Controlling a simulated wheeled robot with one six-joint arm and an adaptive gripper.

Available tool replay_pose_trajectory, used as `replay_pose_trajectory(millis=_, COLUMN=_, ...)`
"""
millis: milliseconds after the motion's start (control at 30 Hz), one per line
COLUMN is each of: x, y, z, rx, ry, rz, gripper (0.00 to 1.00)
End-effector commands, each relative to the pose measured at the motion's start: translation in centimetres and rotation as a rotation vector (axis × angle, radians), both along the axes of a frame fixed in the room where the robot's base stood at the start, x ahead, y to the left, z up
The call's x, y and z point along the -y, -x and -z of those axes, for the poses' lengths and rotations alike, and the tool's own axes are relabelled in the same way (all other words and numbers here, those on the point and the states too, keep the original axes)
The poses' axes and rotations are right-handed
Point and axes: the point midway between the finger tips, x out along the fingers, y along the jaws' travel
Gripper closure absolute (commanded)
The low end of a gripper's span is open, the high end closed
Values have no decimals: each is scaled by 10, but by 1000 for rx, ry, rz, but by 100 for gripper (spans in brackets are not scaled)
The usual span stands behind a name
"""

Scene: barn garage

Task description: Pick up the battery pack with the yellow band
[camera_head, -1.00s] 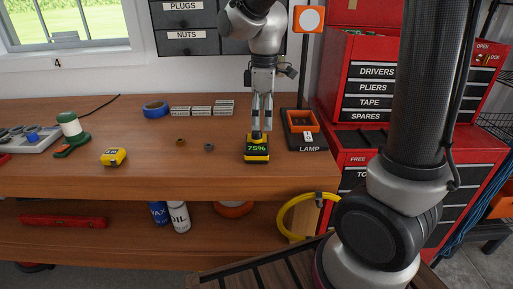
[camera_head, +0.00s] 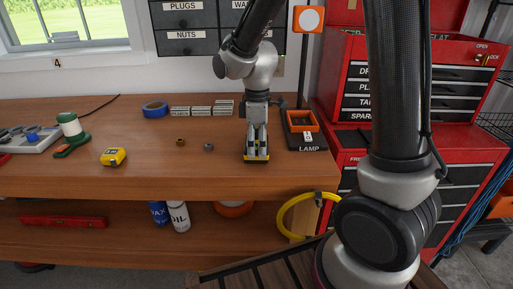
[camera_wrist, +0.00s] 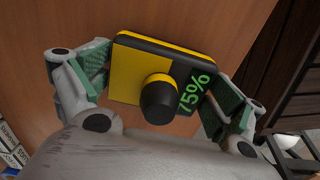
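The battery pack with the yellow band (camera_head: 257,161) stands on the workbench near its front edge, mostly hidden behind my gripper (camera_head: 257,150) in the head view. In the wrist view the black and yellow pack (camera_wrist: 135,72) has a dark round knob on top and a green "75%" readout. My gripper (camera_wrist: 155,84) points down over it with its fingers spread, one green-padded finger at each side. The pads are close to the pack's sides; firm contact is not clear.
The lamp base (camera_head: 303,138) with an orange tray stands close at the right. Two small nuts (camera_head: 208,147) and a yellow tape measure (camera_head: 113,157) lie to the left. A red tool chest (camera_head: 352,75) stands at the right.

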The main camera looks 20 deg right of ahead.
Motion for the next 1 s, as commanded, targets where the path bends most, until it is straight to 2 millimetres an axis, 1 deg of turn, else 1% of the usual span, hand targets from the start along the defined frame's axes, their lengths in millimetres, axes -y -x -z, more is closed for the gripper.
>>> replay_pose_trajectory(millis=33, x=0, y=0, z=0, rx=0, ry=0, rz=0, gripper=24)
replay_pose_trajectory(millis=167, x=0, y=0, z=0, rx=0, ry=0, rz=0, gripper=47)
replay_pose_trajectory(millis=367, x=0, y=0, z=-1, rx=1, ry=-1, rz=0, gripper=47)
replay_pose_trajectory(millis=467, x=0, y=-1, z=-7, rx=4, ry=-2, rz=0, gripper=47)
replay_pose_trajectory(millis=567, x=-1, y=-2, z=-22, rx=6, ry=-2, rz=0, gripper=47)
replay_pose_trajectory(millis=800, x=0, y=-1, z=-72, rx=6, ry=-1, rz=0, gripper=47)
replay_pose_trajectory(millis=900, x=1, y=-1, z=-87, rx=3, ry=0, rz=3, gripper=47)
replay_pose_trajectory(millis=1000, x=4, y=-3, z=-90, rx=-13, ry=6, rz=13, gripper=47)
